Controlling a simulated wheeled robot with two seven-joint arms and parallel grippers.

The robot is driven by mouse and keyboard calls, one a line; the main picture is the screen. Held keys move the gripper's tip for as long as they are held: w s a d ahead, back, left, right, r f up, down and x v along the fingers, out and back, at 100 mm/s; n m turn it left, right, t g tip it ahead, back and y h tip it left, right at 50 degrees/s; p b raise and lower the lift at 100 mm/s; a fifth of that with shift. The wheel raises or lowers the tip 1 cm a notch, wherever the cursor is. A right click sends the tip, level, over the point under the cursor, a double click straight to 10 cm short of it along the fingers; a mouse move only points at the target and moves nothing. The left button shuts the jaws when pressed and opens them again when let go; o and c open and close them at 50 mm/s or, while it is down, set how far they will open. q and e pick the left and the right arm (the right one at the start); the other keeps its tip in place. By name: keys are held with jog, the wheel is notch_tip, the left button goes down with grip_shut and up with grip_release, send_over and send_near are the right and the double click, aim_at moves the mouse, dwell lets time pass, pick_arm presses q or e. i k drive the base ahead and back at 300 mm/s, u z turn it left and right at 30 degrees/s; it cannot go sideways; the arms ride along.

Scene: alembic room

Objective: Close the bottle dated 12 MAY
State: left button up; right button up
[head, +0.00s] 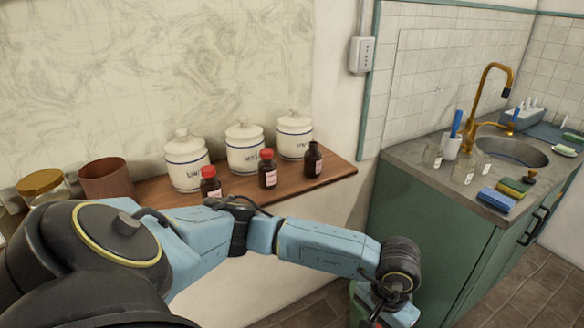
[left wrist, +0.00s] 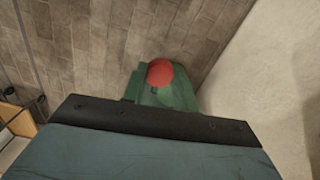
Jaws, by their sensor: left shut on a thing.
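Three small brown bottles with pale labels stand on the wooden shelf; the dates are too small to read. The left bottle (head: 210,182) and the middle bottle (head: 267,170) have red caps. The right bottle (head: 313,161) has no red cap and its dark neck shows. My left arm reaches across to the right, and my left gripper (head: 378,318) is low at the bottom edge, right of and below the shelf. It is shut on a round red cap (left wrist: 160,72), seen in the left wrist view; its fingers are mostly hidden there. My right gripper is out of view.
White lidded jars (head: 244,150) stand behind the bottles. A green object (left wrist: 180,95) is below the red cap. The green sink cabinet (head: 430,220) stands at the right, with glassware and sponges on its counter (head: 425,178). Tiled floor lies between.

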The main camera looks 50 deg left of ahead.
aim_at(313, 157)
jog(key=u, duration=1.55)
